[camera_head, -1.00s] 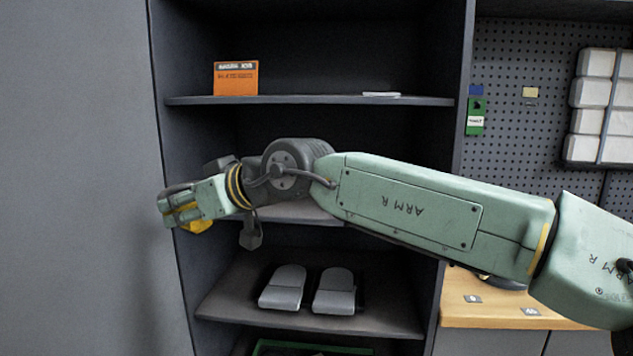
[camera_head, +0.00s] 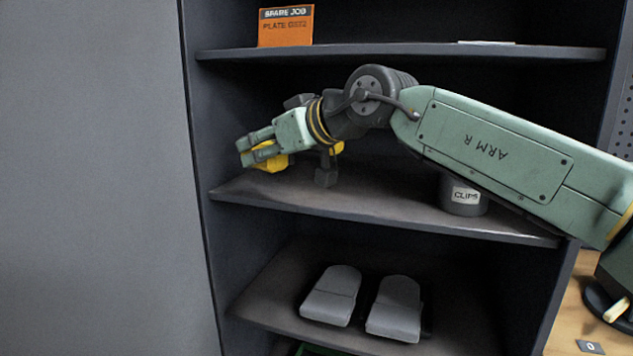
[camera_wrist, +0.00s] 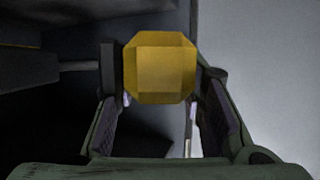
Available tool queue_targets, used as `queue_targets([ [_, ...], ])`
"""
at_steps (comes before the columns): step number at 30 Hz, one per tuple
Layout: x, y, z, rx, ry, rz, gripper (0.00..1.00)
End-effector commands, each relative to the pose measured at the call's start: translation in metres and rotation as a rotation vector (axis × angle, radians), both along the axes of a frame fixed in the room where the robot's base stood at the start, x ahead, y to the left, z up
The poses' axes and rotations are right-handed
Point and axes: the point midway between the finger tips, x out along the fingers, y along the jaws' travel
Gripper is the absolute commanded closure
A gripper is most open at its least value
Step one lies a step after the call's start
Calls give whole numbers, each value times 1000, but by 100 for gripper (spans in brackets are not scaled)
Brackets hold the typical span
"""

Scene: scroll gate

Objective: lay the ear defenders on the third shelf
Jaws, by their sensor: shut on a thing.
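The yellow ear defenders (camera_head: 270,162) are in my gripper (camera_head: 258,150), with one yellow cup showing at the fingers and more yellow behind the wrist. In the wrist view the yellow cup (camera_wrist: 160,68) sits between the two fingers, and the rest is hidden. My gripper is shut on them, at the left part of the cabinet, above the shelf (camera_head: 300,198) that bears the clips can. The held ear defenders look apart from that shelf's surface.
A dark can labelled CLIPS (camera_head: 465,195) stands on the same shelf, right, partly behind my arm. The shelf above (camera_head: 400,56) bears an orange box (camera_head: 286,27). The shelf below (camera_head: 265,300) bears two grey pads (camera_head: 332,295). The cabinet's side wall (camera_head: 196,150) is close left.

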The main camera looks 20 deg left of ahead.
Motion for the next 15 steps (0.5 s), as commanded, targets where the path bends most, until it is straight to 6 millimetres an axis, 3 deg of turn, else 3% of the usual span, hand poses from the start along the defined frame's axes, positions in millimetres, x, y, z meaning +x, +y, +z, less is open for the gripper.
queue_targets([
  [1, 4, 0, -10, 6, -1, 1, 99],
  [3, 13, -1, -1, 6, 4, 0, 99],
  [4, 22, -1, 5, 6, 5, -1, 99],
  [15, 120, -4, 5, 4, 4, -1, 99],
])
